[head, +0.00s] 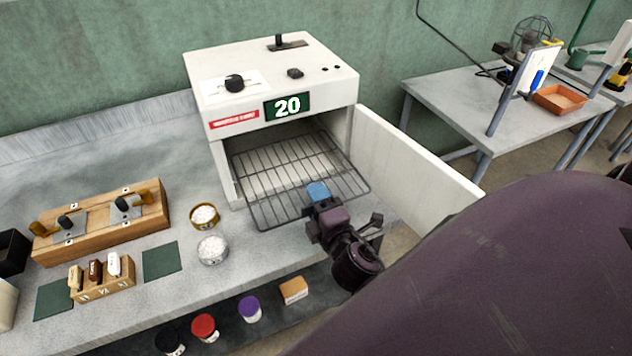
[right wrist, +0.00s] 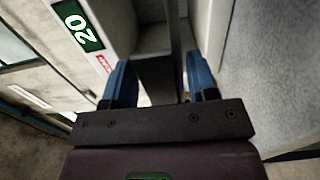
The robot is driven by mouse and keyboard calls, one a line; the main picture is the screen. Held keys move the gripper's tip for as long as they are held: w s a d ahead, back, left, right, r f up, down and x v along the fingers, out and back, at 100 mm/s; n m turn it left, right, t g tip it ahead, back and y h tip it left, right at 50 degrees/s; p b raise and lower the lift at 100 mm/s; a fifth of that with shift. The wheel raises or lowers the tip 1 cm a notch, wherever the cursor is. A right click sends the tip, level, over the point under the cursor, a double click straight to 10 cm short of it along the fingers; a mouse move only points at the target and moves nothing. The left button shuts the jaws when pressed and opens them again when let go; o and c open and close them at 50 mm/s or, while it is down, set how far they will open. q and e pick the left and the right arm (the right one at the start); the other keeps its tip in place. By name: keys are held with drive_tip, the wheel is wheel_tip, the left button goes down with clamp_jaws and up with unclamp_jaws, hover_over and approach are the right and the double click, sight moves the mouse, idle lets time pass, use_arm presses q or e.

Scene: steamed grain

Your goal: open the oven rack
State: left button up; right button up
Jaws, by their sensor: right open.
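The white oven (head: 275,85) stands on the grey counter with its door (head: 415,160) swung wide open to the right. The wire oven rack (head: 275,185) sticks out of the chamber past the front opening, level, with its rear part still inside. My right gripper (head: 318,192) is at the rack's front edge, its blue fingers covering part of the wires. In the right wrist view the two fingers (right wrist: 160,82) are apart, with the oven front (right wrist: 75,25) beyond them. I cannot tell whether they touch the rack. My left gripper is not in view.
A wooden block (head: 105,225) with metal fittings, small round dishes (head: 212,249) and a stamp holder (head: 102,277) stand on the counter left of the oven. Several lidded jars (head: 205,327) stand on a lower shelf. Another table (head: 460,90) is at the right back.

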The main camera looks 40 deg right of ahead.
drive_tip(key=b+v, duration=0.3)
drive_tip(key=v, duration=0.7)
drive_tip(key=shift+s, duration=0.1)
idle(0.5)
